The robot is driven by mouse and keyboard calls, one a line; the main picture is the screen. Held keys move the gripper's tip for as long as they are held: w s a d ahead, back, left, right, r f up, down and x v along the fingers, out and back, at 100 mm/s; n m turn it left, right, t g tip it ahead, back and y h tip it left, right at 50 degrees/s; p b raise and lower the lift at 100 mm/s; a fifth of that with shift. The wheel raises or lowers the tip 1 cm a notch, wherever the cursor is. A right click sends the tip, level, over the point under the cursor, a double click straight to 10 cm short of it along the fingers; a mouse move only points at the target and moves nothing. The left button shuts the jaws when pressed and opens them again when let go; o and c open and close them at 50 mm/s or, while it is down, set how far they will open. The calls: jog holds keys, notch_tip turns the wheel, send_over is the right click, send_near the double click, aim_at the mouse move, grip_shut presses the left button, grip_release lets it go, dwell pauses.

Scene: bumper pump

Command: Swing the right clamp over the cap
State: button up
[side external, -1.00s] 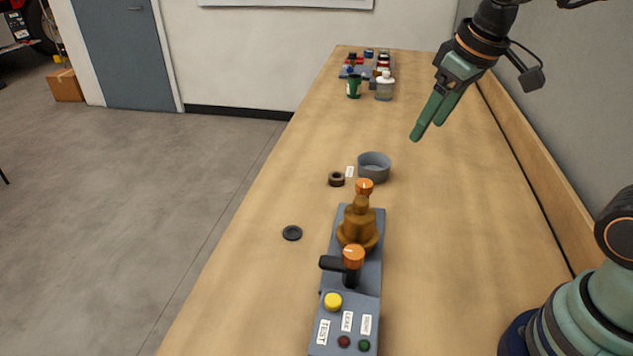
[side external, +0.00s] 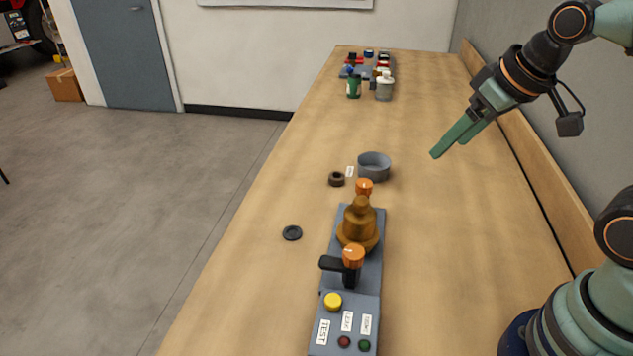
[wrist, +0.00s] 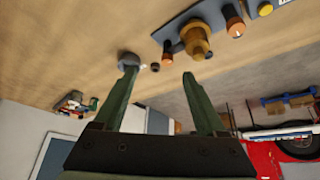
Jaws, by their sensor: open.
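The brass-coloured bumper pump (side external: 357,225) stands upright on a grey base (side external: 371,275). Two clamps with orange knobs flank it: the near clamp (side external: 352,257) has a black arm pointing left, away from the pump, and the far clamp (side external: 364,187) is partly hidden behind the pump. I cannot tell which is the right clamp. In the wrist view the pump (wrist: 196,40) sits between the two orange knobs. My gripper (side external: 447,147) is open and empty, above the bench to the right of the pump, touching nothing. It also shows in the wrist view (wrist: 160,74).
A grey bowl (side external: 374,168) and a dark ring (side external: 336,180) lie beyond the base; a black disc (side external: 292,233) lies left of it. The base front carries a yellow button (side external: 333,301). Bottles (side external: 384,88) and a tray stand far back. The bench right of the base is clear.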

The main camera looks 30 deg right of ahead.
jog(key=w+a+f+n+g, duration=0.1)
jog(key=w+a+n+g, duration=0.15)
jog(key=a+n, duration=0.5)
jog(key=n+g, duration=0.3)
jog(key=n, duration=0.7)
send_near(354, 251)
notch_tip(354, 251, down, 9)
jog(key=shift+f, duration=0.1)
grip_shut()
